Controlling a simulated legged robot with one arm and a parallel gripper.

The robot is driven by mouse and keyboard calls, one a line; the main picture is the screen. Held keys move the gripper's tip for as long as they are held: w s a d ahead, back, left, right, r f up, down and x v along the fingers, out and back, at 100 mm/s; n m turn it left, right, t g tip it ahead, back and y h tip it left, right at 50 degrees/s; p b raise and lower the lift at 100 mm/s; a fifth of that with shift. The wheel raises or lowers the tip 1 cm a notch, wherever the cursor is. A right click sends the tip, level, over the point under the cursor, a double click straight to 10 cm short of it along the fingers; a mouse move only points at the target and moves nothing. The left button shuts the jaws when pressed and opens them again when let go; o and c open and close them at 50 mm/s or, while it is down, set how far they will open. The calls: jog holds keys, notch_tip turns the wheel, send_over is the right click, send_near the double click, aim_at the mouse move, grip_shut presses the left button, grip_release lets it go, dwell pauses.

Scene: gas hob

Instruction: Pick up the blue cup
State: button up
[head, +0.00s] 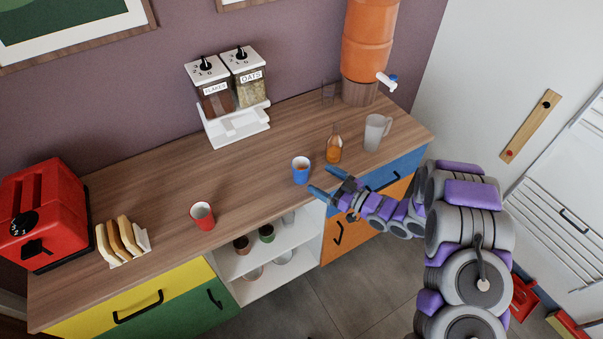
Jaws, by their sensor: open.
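The blue cup (301,171) stands upright on the wooden counter (165,182) near its front edge. Its inside looks pale, with something orange showing in it. My gripper (324,183) is open and empty, just right of the cup and slightly nearer the front edge. Its blue fingertips point left toward the cup, and a small gap seems to remain between them. My purple and grey arm comes in from the right. I cannot tell the exact height of the fingers against the cup.
An orange bottle (334,149) and a clear mug (376,132) stand close behind my gripper. A red cup (202,215), toast rack (122,241) and red toaster (42,215) are left. The cereal dispenser (231,98) and orange water dispenser (367,40) stand at the back.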

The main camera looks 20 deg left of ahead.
aim_at(308, 172)
jog(key=shift+b+x, duration=1.15)
jog(key=shift+x, duration=3.6)
jog(key=shift+f, duration=0.15)
jog(key=shift+d, duration=0.15)
jog(key=shift+d, duration=0.1)
jog(key=c, duration=1.1)
jog(key=shift+c, duration=0.2)
